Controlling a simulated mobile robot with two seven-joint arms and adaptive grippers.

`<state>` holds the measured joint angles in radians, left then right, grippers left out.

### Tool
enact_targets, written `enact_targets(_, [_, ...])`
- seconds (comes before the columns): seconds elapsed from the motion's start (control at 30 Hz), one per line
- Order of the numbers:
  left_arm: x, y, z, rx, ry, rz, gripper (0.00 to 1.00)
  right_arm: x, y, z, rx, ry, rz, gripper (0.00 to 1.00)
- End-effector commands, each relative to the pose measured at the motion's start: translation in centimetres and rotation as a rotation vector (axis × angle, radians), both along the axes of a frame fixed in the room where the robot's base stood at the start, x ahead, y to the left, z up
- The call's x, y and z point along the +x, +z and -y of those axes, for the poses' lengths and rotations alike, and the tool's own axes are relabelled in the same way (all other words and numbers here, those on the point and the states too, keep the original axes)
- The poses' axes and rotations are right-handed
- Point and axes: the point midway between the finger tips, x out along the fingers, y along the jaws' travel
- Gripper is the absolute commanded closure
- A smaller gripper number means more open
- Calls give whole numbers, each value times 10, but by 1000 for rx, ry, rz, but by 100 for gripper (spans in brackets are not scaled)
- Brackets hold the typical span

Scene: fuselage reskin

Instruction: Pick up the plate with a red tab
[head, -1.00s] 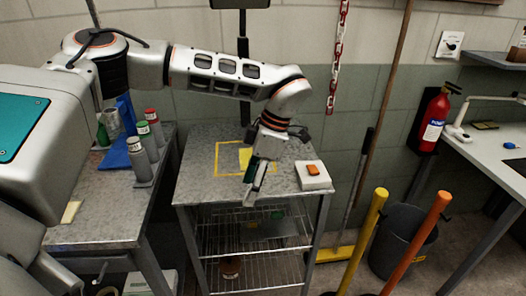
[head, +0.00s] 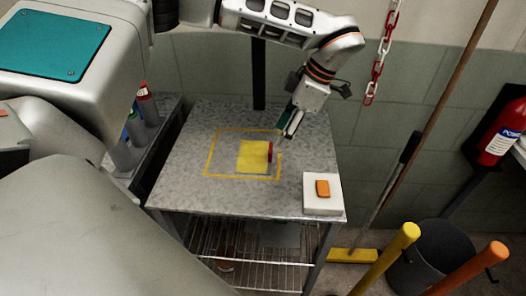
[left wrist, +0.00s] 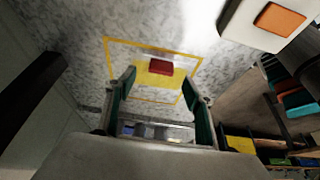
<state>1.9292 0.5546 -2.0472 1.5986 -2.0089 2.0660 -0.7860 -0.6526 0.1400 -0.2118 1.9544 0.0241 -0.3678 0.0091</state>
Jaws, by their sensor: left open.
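The yellow plate (head: 252,157) lies flat on the grey table, inside a yellow outlined square. Its red tab (head: 270,152) stands at its right edge in the head view. In the left wrist view the plate (left wrist: 152,79) and the red tab (left wrist: 160,67) show beyond my fingers. My left gripper (head: 283,136) is open and empty, above the table and close to the tab; I cannot tell the exact gap. It also shows in the left wrist view (left wrist: 162,95), with its two fingers apart. My right gripper is not in view.
A white box with an orange button (head: 322,189) sits at the table's front right corner. A wire shelf (head: 245,262) is below the tabletop (head: 190,150). Bottles (head: 147,104) stand on a bench at left. Yellow and orange poles (head: 400,240) and a bin are at right.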

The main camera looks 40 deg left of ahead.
Motion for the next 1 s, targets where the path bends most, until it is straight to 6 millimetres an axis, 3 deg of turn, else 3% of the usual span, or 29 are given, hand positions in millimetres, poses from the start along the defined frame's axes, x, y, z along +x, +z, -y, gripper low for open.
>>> enact_targets(0.4, [-10,-49,-12,-2,2,-1,47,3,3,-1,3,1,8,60])
enact_targets(0.73, [-11,-55,-13,0,2,1,47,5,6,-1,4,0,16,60])
enact_targets(0.9, [-11,-55,-13,0,2,1,91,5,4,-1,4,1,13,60])
enact_targets(1.0, [-11,-55,-13,0,2,1,95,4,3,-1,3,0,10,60])
